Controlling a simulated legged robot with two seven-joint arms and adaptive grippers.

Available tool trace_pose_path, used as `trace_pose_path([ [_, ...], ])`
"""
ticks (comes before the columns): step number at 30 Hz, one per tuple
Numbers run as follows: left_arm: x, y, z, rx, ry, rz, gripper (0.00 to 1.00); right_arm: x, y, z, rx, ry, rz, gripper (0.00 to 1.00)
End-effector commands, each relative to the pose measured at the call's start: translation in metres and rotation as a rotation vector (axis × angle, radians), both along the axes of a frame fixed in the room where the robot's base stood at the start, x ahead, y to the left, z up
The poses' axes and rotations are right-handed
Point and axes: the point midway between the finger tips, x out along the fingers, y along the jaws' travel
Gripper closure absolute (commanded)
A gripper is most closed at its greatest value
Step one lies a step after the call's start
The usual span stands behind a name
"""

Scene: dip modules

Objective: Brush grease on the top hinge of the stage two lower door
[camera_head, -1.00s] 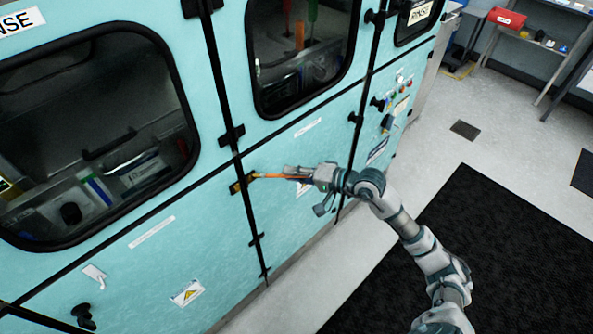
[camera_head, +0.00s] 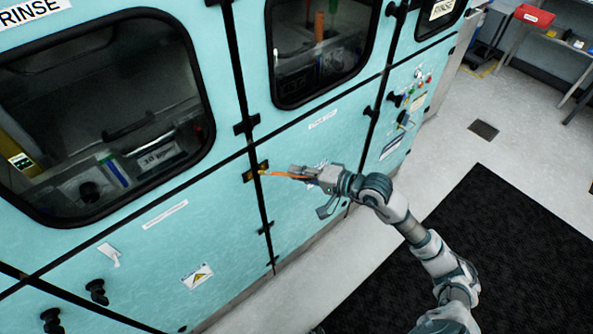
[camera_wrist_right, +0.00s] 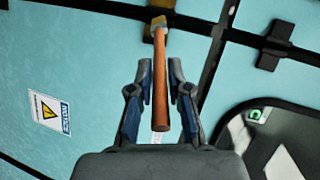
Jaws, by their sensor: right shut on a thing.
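My right gripper (camera_head: 304,173) is shut on a brush with an orange-brown handle (camera_head: 280,175). The right wrist view shows the handle (camera_wrist_right: 161,85) between the two fingers (camera_wrist_right: 160,76). In the head view the brush tip is at the top hinge (camera_head: 256,170) of the lower door (camera_head: 300,215), on the dark seam. The hinge looks yellowish and dark. Whether the bristles press on it I cannot tell. My left gripper is not in view.
Another black hinge (camera_head: 246,125) sits just above, on the upper windowed door. Black knobs (camera_head: 97,291) stick out at the lower left. Small controls (camera_head: 408,98) sit on the panel to the right. A black mat (camera_head: 490,250) lies on the open floor.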

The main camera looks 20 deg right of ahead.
Motion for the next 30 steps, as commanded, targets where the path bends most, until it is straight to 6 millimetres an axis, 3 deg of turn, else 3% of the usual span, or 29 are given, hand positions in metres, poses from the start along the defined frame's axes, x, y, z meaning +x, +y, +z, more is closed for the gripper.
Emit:
trace_pose_path([
  [1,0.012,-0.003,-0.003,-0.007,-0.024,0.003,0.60,-0.006,-0.002,-0.003,-0.003,0.000,0.000,1.00],
  [12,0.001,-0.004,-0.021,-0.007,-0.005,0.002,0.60,-0.042,-0.015,-0.003,-0.003,0.001,0.001,1.00],
  [25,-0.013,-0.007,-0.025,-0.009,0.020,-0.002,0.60,-0.049,-0.017,-0.002,-0.002,0.000,0.001,1.00],
  [30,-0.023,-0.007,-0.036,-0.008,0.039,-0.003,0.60,-0.062,-0.023,-0.007,-0.002,0.004,0.000,1.00],
])
